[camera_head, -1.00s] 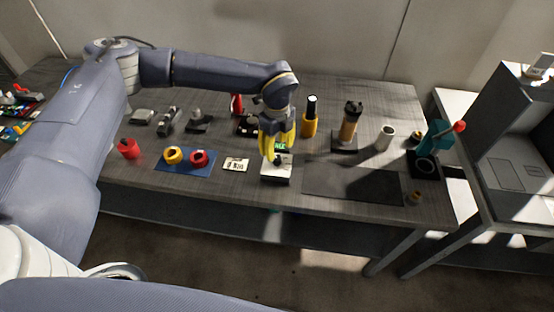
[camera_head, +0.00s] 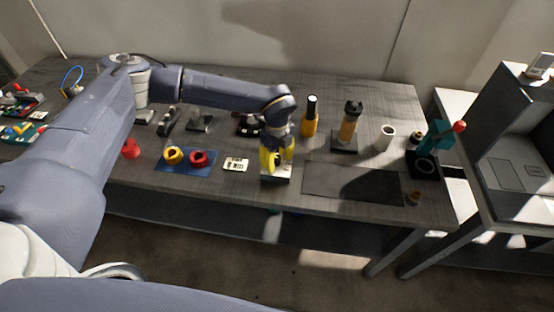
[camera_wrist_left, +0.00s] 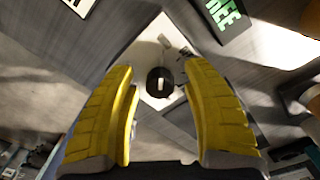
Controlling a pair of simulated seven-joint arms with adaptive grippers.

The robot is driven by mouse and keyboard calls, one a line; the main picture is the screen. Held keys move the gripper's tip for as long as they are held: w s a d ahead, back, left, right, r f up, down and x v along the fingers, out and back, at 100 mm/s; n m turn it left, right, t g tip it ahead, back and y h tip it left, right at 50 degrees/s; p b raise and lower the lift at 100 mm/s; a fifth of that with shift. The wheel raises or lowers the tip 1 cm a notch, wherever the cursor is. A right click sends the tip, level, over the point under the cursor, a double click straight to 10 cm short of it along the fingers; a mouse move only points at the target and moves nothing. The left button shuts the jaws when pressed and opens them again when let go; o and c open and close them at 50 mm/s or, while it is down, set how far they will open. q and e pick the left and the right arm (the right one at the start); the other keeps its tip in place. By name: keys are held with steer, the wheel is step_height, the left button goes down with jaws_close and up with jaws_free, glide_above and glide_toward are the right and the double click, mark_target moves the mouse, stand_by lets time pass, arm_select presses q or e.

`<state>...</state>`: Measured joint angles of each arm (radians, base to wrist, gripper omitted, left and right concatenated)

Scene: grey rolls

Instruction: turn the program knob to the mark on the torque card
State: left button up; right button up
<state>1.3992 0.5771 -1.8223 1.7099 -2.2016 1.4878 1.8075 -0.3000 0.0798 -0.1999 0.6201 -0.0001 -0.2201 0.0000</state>
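The program knob (camera_wrist_left: 160,82) is a round black dial with a pale bar across it, on the white face of a small box (camera_wrist_left: 152,42). The box (camera_head: 275,177) shows in the head view under my left gripper (camera_head: 275,165). In the left wrist view the yellow fingers of my left gripper (camera_wrist_left: 163,110) are apart, one on each side of the knob, with nothing between them touching. The torque card (camera_head: 236,165), white with dark marks, lies left of the box; its marks are too small to read. My right gripper is not in view.
A blue mat (camera_head: 185,163) with a yellow ring (camera_head: 173,155) and a red ring (camera_head: 198,158) lies to the left. A black-and-yellow tool (camera_head: 310,117) stands behind the box. A dark mat (camera_head: 352,184) lies bare to the right.

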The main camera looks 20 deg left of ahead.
arm_select(q)
jaws_close()
